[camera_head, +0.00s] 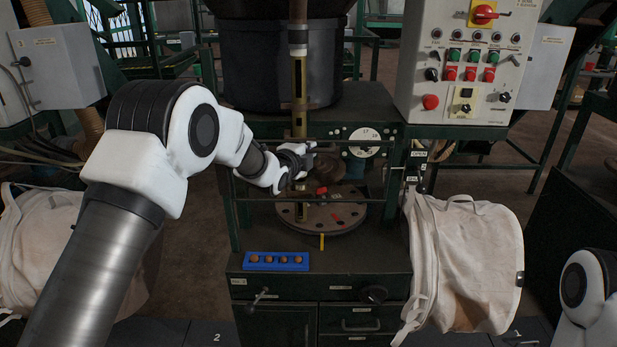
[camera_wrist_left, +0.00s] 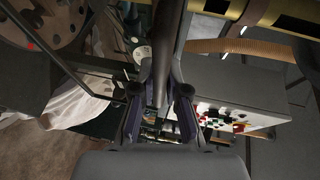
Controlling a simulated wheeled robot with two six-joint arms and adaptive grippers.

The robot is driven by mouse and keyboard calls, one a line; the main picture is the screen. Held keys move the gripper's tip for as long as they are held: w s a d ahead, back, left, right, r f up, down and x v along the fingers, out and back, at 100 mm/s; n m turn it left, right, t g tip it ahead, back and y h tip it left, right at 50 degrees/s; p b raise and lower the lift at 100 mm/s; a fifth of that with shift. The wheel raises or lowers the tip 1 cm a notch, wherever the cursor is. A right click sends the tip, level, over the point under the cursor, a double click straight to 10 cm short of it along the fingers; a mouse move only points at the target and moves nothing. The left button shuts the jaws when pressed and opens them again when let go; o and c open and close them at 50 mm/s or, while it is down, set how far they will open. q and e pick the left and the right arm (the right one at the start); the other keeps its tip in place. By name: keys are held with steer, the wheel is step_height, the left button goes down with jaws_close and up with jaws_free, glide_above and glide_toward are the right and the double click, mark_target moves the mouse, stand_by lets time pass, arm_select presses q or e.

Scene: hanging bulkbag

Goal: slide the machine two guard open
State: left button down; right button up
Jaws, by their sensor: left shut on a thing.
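The machine guard is a dark frame of thin bars across the front of the machine. Its lower bar (camera_head: 345,201) and upper rail run above the round plate. My left gripper (camera_head: 310,158) is at the middle of this frame, shut on a dark bar (camera_wrist_left: 172,45) of the guard. In the left wrist view the bar runs between the two fingers (camera_wrist_left: 160,125). The exact grip point is hidden in the head view. Part of my right arm shows at the lower right; its gripper is out of view.
A round plate (camera_head: 325,217) with small red pieces lies behind the guard. A blue tray (camera_head: 276,262) with several brown pieces sits on the front ledge. A grey control box (camera_head: 462,85) hangs upper right. A white bag (camera_head: 480,255) hangs close on the right.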

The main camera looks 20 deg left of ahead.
arm_select(q)
step_height(320, 180, up, 20)
steer(key=p, duration=0.5)
steer(key=shift+r+p, duration=0.15)
steer(key=shift+p, duration=0.25)
steer(key=c, duration=1.2)
jaws_free()
steer(key=v, duration=1.2)
